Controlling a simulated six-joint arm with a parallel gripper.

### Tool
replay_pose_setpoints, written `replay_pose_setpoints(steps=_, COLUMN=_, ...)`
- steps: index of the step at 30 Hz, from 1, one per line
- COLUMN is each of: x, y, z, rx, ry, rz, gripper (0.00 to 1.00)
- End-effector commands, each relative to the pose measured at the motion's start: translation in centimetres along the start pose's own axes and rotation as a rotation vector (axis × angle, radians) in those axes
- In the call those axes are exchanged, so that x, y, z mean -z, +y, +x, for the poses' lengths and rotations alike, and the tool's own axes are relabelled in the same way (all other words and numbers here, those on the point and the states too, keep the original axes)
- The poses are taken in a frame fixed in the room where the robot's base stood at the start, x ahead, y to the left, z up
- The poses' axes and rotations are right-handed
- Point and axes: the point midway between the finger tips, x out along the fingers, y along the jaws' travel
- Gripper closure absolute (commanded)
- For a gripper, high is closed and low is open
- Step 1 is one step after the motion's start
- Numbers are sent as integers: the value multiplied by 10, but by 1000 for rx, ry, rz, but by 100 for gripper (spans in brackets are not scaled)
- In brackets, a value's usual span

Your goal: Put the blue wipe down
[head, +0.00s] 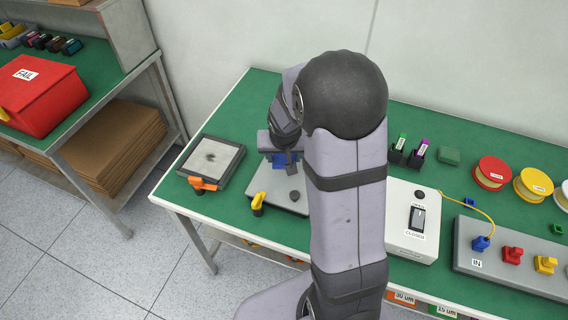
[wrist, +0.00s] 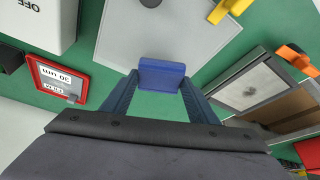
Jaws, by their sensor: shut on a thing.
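My gripper (head: 278,153) is shut on the blue wipe (wrist: 162,75), a small blue block held between its two fingertips (wrist: 160,88) in the wrist view. In the head view the blue wipe (head: 279,161) shows only in part below my gripper, at the back edge of a grey plate (head: 265,202). The grey plate also shows in the wrist view (wrist: 170,35), just beyond the wipe. How high the wipe is above the green bench (head: 172,190) is hard to tell. My arm hides much of the bench's middle.
A yellow clamp (head: 258,203) and dark knob (head: 294,196) are on the plate. A grey-framed tray (head: 210,160) with an orange clamp (head: 203,184) stands left. A white switch box (head: 420,240) and spools (head: 491,172) stand right. A red-framed card (wrist: 57,79) lies left in the wrist view.

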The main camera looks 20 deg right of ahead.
Motion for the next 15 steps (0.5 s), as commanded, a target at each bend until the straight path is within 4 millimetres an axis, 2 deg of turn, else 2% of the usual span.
replay_pose_setpoints(steps=9, x=-14, y=0, z=31, rx=0, ry=-3, rz=-1, gripper=67)
replay_pose_setpoints(steps=15, x=-15, y=0, z=34, rx=1, ry=-1, rz=0, gripper=67)
